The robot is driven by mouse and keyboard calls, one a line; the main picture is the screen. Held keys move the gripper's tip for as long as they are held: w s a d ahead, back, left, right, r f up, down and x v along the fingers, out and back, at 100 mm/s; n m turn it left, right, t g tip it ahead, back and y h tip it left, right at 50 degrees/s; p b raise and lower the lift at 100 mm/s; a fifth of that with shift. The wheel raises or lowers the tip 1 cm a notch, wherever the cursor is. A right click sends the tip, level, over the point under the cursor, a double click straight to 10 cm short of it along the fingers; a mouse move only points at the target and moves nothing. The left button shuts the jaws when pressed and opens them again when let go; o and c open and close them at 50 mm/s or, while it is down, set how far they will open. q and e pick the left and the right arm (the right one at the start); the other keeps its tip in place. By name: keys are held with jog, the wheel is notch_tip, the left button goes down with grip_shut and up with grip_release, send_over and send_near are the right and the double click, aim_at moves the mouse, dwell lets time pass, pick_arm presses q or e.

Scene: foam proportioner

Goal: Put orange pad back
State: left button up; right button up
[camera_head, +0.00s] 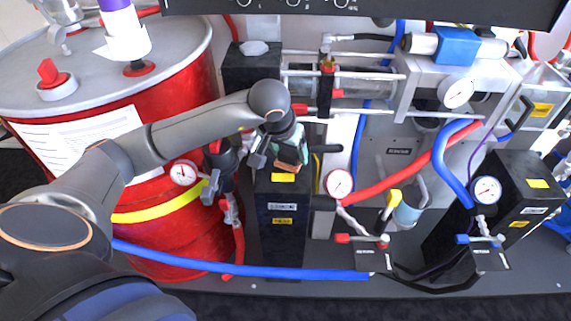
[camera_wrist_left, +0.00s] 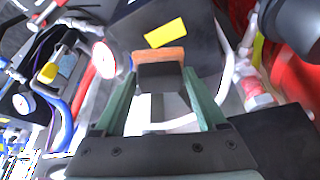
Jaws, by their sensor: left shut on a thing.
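My left gripper (camera_head: 287,157) reaches in over the top of a black box-shaped unit (camera_head: 283,238) in the middle of the head view. Its green fingers are shut on the orange pad (camera_head: 290,167). In the left wrist view the orange pad (camera_wrist_left: 158,55) shows as a short orange strip at the ends of the fingers (camera_wrist_left: 160,80). A dark block sits just in front of the strip, between the fingers. Whether the pad touches the black unit cannot be told. My right gripper is not in view.
A red drum (camera_head: 178,235) stands left of the black unit, with a yellow band and a blue hose (camera_head: 240,271) across its front. Pressure gauges (camera_head: 339,183), a red hose (camera_head: 400,178) and valves lie to the right. A clear cylinder with metal rods is behind.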

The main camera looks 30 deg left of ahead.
aim_at(285, 163)
pick_arm(q)
jog(key=shift+a+f, duration=0.25)
jog(key=shift+f, duration=0.05)
jog(key=f, duration=0.3)
jog(key=shift+a+f+b, duration=0.3)
jog(key=shift+f, duration=0.1)
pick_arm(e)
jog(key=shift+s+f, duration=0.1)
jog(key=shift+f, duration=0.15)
pick_arm(q)
jog(key=shift+f, duration=0.1)
jog(key=o, duration=0.9)
jog(key=shift+c, duration=0.2)
jog(key=shift+o, duration=1.4)
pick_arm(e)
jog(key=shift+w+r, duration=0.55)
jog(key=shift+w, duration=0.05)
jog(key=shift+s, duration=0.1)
